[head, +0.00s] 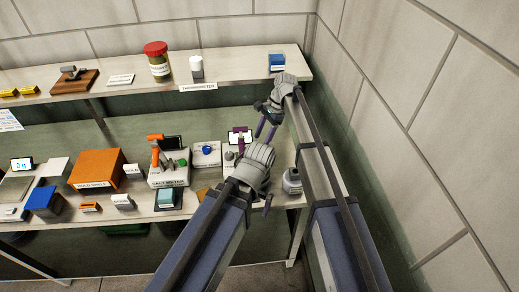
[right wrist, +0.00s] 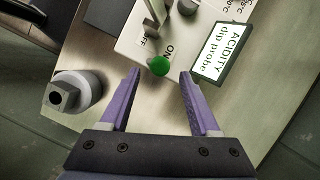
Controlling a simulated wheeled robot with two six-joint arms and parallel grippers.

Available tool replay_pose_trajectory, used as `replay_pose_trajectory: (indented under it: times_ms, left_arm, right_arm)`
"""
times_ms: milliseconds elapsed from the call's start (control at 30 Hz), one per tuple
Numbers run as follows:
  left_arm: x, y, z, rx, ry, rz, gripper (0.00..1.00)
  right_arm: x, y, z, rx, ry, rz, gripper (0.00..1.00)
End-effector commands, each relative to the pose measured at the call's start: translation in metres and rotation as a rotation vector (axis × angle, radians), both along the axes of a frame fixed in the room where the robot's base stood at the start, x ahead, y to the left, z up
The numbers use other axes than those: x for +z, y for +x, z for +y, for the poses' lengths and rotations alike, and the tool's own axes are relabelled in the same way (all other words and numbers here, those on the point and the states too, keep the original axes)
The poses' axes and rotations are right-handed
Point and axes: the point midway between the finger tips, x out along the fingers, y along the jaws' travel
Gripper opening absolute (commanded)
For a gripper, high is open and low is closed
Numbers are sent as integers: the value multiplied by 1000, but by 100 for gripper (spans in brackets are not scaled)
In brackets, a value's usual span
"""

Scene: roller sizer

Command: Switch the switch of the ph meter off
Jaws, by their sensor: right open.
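The pH meter is a white box (right wrist: 132,45) with a sign (right wrist: 222,52) reading "ACIDITY dip probe". In the head view the right gripper (head: 265,129) hangs at the table's right end, and the meter (head: 229,160) is partly hidden by my left arm.
A grey and white bottle (right wrist: 76,96) stands near the table's corner, left of my right fingers in the wrist view. Other devices, including a box with an orange lever (head: 168,178), stand to the left. A shelf (head: 225,86) runs above, and a wall (head: 430,120) is close on the right.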

Motion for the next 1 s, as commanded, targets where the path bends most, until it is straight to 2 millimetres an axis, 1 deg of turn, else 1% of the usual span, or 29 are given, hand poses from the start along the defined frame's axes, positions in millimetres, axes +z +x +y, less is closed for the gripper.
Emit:
replay_pose_trajectory:
  times_ms: [33,200,333,567,600,1000]
  left_arm:
    - [-14,0,0,0,0,0,100]
    - [-31,0,0,1,0,0,100]
    - [-36,0,0,1,0,0,100]
    - [-35,0,0,1,0,0,100]
    - [-35,0,0,1,0,0,100]
    - [-35,0,0,1,0,0,100]
  right_arm:
    - [-14,-2,2,1,0,0,63]
    - [-32,-6,9,-1,0,0,63]
    - [-36,-8,11,-1,0,0,63]
    - [-35,-8,12,-1,0,0,63]
    - [-35,-8,12,-1,0,0,62]
    - [-35,-8,12,-1,0,0,17]
